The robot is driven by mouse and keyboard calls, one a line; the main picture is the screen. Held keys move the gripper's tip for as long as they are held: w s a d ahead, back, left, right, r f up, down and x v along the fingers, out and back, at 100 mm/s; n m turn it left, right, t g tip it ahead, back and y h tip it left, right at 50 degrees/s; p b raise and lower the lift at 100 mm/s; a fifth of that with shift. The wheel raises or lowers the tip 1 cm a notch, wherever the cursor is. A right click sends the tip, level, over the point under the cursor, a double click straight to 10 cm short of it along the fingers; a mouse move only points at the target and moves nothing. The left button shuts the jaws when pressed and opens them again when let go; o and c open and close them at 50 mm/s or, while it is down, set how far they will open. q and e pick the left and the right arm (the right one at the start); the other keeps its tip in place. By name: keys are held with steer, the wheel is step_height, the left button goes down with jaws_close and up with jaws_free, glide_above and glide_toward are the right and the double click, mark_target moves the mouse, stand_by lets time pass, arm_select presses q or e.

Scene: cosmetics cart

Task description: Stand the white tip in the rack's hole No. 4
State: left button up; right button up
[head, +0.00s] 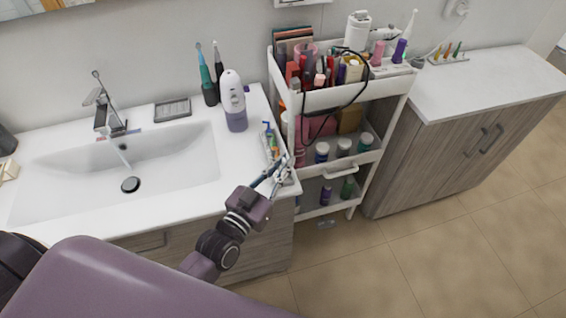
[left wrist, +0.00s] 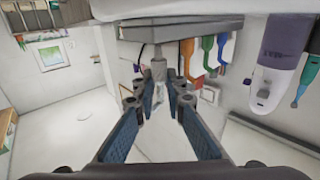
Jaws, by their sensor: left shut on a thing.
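My left gripper (head: 277,173) reaches in over the front right corner of the sink counter. Its fingers are shut on the white tip, a small pale piece (left wrist: 158,69) pointing at the rack in the left wrist view. The grey rack (left wrist: 185,29) is upside down in that view, with green, orange and blue tips standing in it. In the head view the rack's coloured tips (head: 271,141) show just beyond the gripper. The white tip's end is at or very near the rack; I cannot tell whether it is in a hole. Hole numbers are not readable. My right gripper is not in view.
A white and purple bottle (head: 233,102) and two electric toothbrushes (head: 207,83) stand behind the rack. The sink (head: 75,180) lies left. A loaded white cart (head: 335,97) stands close on the right. Another holder with coloured tips (head: 449,60) sits on the far-right cabinet.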

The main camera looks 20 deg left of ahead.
arm_select(q)
steer(key=shift+f+b, duration=0.65)
steer(key=shift+f, duration=0.35)
steer(key=o, duration=0.8)
steer(key=v, duration=1.2)
